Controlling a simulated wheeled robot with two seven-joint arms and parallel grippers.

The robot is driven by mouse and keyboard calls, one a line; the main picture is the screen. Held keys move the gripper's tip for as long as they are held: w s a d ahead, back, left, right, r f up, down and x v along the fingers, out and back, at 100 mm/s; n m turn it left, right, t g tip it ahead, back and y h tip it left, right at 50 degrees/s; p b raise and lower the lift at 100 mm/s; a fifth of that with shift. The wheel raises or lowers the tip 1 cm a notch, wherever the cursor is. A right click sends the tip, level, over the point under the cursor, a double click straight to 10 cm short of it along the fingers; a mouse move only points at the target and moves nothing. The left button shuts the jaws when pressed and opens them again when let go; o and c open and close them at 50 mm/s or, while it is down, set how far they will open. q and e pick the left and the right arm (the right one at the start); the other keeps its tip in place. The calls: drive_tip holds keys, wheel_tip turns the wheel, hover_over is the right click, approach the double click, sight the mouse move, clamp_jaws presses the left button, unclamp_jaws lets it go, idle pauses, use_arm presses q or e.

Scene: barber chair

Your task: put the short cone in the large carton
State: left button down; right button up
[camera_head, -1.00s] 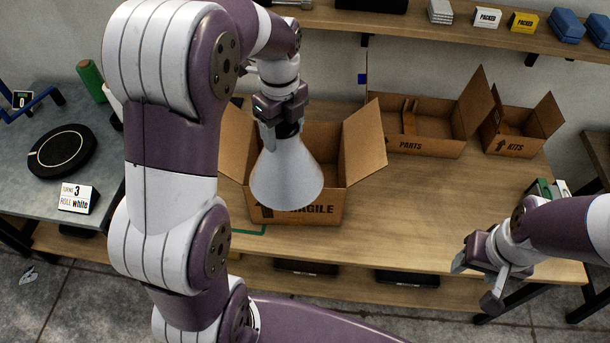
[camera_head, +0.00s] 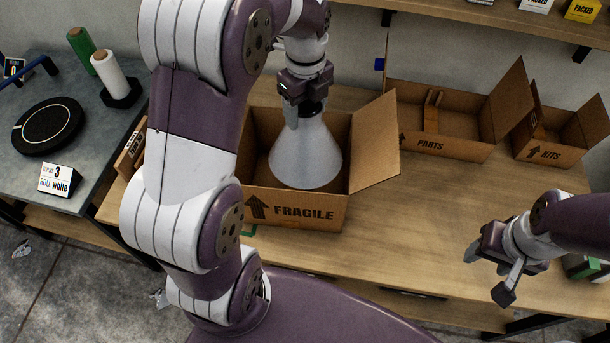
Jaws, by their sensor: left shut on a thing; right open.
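My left gripper (camera_head: 303,100) is shut on the narrow dark top of a pale grey-white cone (camera_head: 306,155), wide end down. The cone hangs at the opening of the large carton marked FRAGILE (camera_head: 295,216), with its lower edge just behind the front wall in the picture. I cannot tell whether it touches the carton's floor. The carton's flaps stand open; its left side is partly hidden by my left arm. My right gripper (camera_head: 489,272) is open and empty over the front right of the table.
A PARTS carton (camera_head: 440,149) and a smaller KITS carton (camera_head: 545,153) stand open at the back right of the wooden table (camera_head: 445,215). A shelf (camera_head: 480,12) runs above them. A grey side table (camera_head: 100,130) on the left holds rolls, a black disc and a sign.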

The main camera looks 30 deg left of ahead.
use_arm(q)
wheel_tip(320, 180, down, 15)
drive_tip(key=shift+w+r+p, duration=0.1)
drive_tip(key=shift+r+p, duration=0.05)
drive_tip(key=shift+p, duration=0.7)
wheel_tip(320, 180, down, 5)
drive_tip(key=shift+r, duration=0.2)
drive_tip(key=shift+f, duration=0.1)
drive_tip(key=shift+c, duration=1)
unclamp_jaws()
